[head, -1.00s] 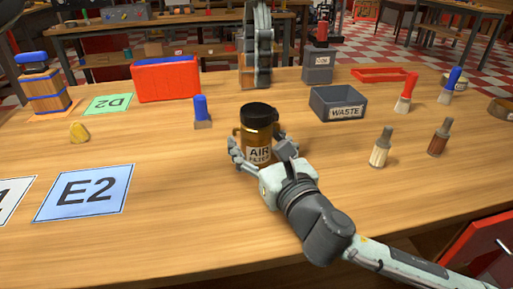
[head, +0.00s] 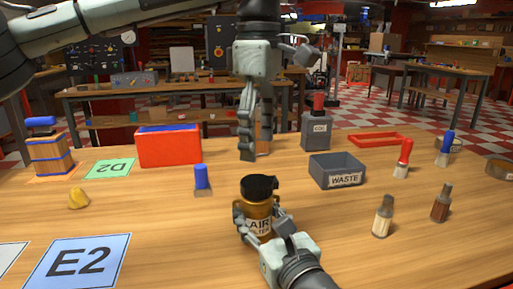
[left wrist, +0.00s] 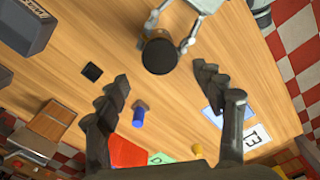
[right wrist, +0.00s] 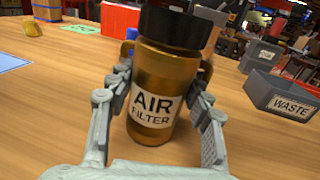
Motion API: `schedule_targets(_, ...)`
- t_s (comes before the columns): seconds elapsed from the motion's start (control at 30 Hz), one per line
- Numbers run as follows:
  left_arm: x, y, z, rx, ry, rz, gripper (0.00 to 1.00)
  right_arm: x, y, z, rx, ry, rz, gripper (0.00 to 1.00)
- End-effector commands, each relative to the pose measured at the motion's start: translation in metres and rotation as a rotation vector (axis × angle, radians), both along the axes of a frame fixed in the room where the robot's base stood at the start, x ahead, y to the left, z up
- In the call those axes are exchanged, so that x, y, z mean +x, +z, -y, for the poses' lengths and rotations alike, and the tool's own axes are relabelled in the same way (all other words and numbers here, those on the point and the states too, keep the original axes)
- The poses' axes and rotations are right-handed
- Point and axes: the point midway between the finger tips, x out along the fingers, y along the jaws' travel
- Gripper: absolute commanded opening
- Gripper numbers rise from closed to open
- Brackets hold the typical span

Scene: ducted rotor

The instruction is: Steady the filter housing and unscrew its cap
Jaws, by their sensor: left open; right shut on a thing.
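The amber filter housing (head: 257,227), labelled AIR FILTER, stands upright on the table with its black cap (head: 258,187) on top. My right gripper (right wrist: 163,75) is shut around the housing's body, one finger on each side, below the cap. My left gripper (head: 247,150) is open and empty, fingers pointing down, above the table and apart from the cap. In the left wrist view the cap (left wrist: 160,55) lies above the gap between the spread fingers (left wrist: 163,88).
A grey WASTE bin (head: 337,172) stands right of the housing. Brushes (head: 383,216) stand at right. Front-left table holds the flat E2 card (head: 78,262).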

Motion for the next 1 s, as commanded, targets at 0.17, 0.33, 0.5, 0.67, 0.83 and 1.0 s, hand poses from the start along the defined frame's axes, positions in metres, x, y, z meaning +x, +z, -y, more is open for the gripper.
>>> schedule_targets(0.17, 0.0, 0.001, 0.001, 0.003, -0.444, -0.001, 0.68, 0.0, 0.0, 0.0, 0.0, -0.001, -0.001, 0.0)
schedule_targets(0.33, 0.0, 0.0, 0.0, 0.0, -0.855, -0.003, 0.68, 0.0, 0.0, 0.0, 0.0, -0.001, -0.001, 0.0)
schedule_targets(0.5, 0.001, 0.001, -0.002, -0.001, -1.177, -0.003, 0.68, 0.0, 0.0, 0.0, 0.0, -0.001, -0.001, 0.0)
schedule_targets(0.67, 0.002, 0.001, -0.002, -0.004, -1.353, -0.002, 0.68, 0.0, 0.0, 0.0, 0.0, -0.001, -0.001, 0.0)
schedule_targets(0.83, 0.002, -0.006, -0.003, -0.004, -1.412, -0.004, 0.68, 0.0, 0.0, 0.0, 0.0, -0.001, -0.001, 0.0)
schedule_targets(1.0, 0.001, -0.03, -0.004, -0.005, -1.413, -0.005, 0.68, 0.0, 0.0, 0.0, 0.0, -0.001, -0.001, 0.0)
